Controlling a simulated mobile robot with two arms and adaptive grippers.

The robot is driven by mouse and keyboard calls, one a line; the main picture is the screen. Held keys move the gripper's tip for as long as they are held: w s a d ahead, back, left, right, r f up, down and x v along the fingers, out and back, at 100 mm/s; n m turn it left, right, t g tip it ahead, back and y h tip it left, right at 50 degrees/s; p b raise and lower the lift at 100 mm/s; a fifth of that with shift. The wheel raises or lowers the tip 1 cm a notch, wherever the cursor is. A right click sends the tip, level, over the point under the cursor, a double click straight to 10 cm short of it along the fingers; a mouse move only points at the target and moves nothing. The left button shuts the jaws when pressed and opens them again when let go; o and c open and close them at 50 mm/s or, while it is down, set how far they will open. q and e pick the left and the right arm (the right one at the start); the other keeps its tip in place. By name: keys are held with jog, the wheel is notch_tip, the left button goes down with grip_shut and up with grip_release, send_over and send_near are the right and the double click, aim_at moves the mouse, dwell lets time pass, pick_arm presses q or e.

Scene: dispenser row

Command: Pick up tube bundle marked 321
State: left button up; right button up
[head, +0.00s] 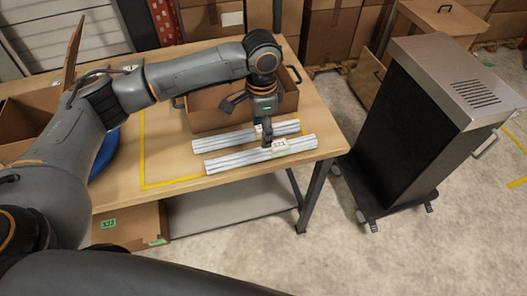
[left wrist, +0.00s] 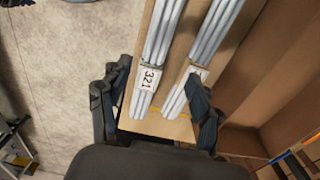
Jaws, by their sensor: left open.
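Two bundles of pale grey tubes lie side by side on the wooden table. The one marked 321 (head: 235,159) is nearer the table's front edge; its label reads clearly in the left wrist view (left wrist: 147,78). The second bundle (head: 226,139) lies behind it, and its label is partly covered in the left wrist view (left wrist: 207,45). My left gripper (head: 267,139) is open and points down above the bundles, near their labels. In the left wrist view one finger is left of the 321 bundle and the other overlaps the second bundle. Contact cannot be told. My right gripper is not in view.
An open cardboard box (head: 205,110) stands close behind the bundles. Another box (head: 22,128) and a blue round thing (head: 105,152) are at the left. Yellow tape (head: 142,150) marks the tabletop. A dark cabinet (head: 410,130) stands right of the table, with floor between.

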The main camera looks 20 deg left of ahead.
aim_at(263, 151)
pick_arm(q)
notch_tip(263, 151, down, 3)
jog(key=shift+r, duration=0.2)
jog(key=f, duration=0.1)
jog(key=f+p, duration=0.1)
jog(key=f, duration=0.2)
jog(key=shift+s+d+f, duration=0.25)
jog(key=shift+d+f, duration=0.05)
jog(key=shift+f, duration=0.65)
jog(key=c, duration=1.3)
